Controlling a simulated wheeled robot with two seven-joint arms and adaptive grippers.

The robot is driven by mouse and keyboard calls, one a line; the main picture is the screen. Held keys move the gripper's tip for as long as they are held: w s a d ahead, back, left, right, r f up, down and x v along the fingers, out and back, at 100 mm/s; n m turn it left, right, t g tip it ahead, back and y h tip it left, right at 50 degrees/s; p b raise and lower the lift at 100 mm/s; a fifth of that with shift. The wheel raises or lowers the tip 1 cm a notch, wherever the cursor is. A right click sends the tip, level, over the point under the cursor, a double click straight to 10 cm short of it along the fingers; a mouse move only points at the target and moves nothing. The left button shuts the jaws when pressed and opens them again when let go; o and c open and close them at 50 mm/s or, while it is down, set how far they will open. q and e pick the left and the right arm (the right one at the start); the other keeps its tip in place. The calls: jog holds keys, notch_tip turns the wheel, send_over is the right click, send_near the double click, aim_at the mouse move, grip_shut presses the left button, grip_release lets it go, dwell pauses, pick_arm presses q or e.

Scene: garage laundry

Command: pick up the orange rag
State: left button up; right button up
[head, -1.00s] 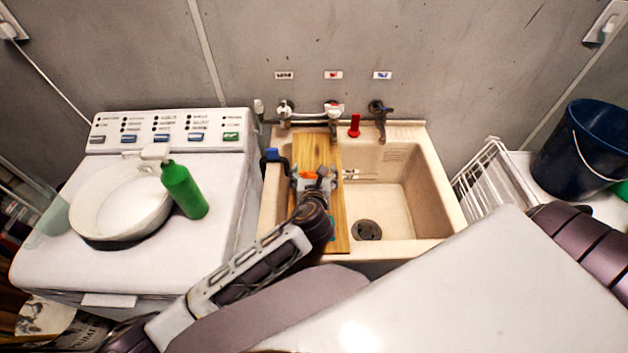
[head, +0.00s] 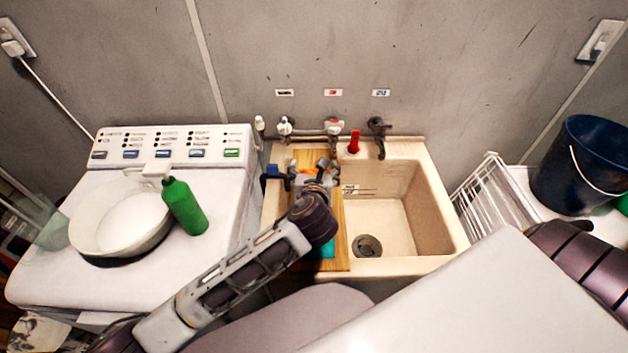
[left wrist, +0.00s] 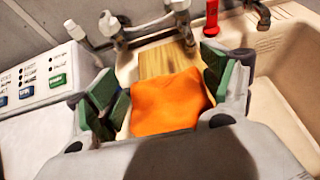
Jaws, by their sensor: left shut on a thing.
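The orange rag (left wrist: 168,103) is a soft cloth bunched between the green-padded fingers of my left gripper (left wrist: 160,84) in the left wrist view. My left gripper (head: 309,170) is shut on it, over the back part of the wooden board (head: 341,225) on the sink's left side. In the head view only small orange bits of the rag (head: 293,163) show past the gripper. Whether the rag still touches the board cannot be told. My right gripper is out of view.
The beige sink (head: 425,205) has an open basin right of the board. Taps (head: 377,135) and a red upright object (head: 353,142) stand behind. Left is a white washer with a basin (head: 120,252) and green bottle (head: 185,206). A white rack (head: 492,195) and blue bucket (head: 583,165) are right.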

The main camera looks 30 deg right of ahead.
pick_arm(q)
jog(key=shift+r, duration=1.1)
